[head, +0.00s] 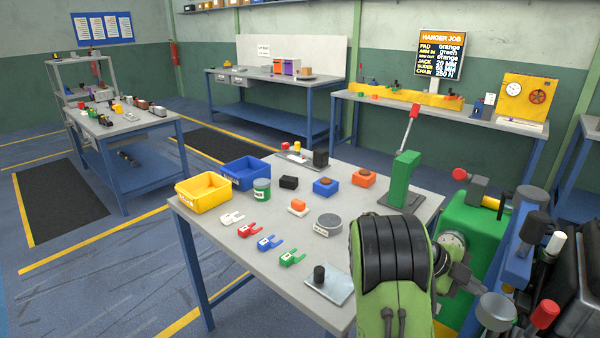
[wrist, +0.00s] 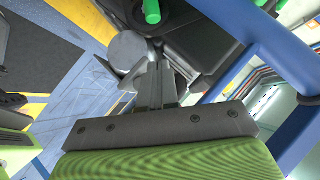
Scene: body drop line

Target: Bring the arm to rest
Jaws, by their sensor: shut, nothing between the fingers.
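My gripper (wrist: 155,78) shows in the wrist view, with its grey fingers together and nothing between them. It points towards a round grey disc (wrist: 127,48) and dark machinery; I cannot tell whether the fingers touch anything. In the head view my green and black arm (head: 392,262) fills the lower right foreground, over the near right part of the table.
The near table (head: 245,262) holds a yellow bin (head: 204,192), a blue bin (head: 246,172), several coloured clips and blocks, and a green lever press (head: 404,178). A blue tube (wrist: 265,50) runs close by in the wrist view. Open floor lies left.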

